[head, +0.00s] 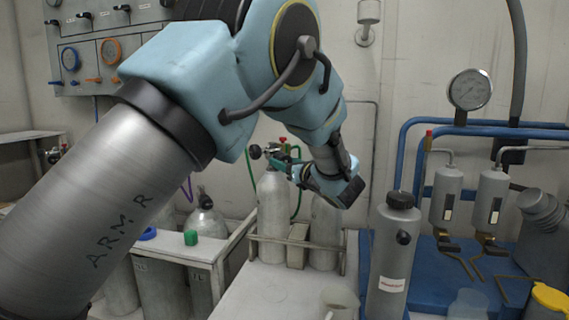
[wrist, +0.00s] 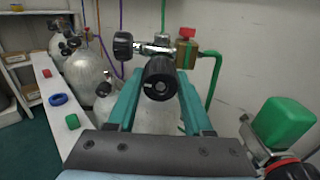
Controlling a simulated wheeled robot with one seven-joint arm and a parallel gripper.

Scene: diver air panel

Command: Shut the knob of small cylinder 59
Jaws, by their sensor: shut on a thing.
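In the wrist view, my gripper (wrist: 160,88) has its two teal fingers on either side of a round black knob (wrist: 160,76) and is shut on it. The knob faces the camera on a metal valve above a pale grey cylinder (wrist: 152,120). The same cylinder (head: 272,208) stands upright in the head view, with my gripper (head: 279,159) at its valve. I cannot read a number on it. My fingers partly hide the knob in the head view.
Beside the held knob are another black knob (wrist: 123,45), a brass block (wrist: 186,58) with a red handle (wrist: 187,32), and a green hose (wrist: 214,80). A second cylinder (head: 325,235) stands close right. A white bench (head: 200,246) lies left.

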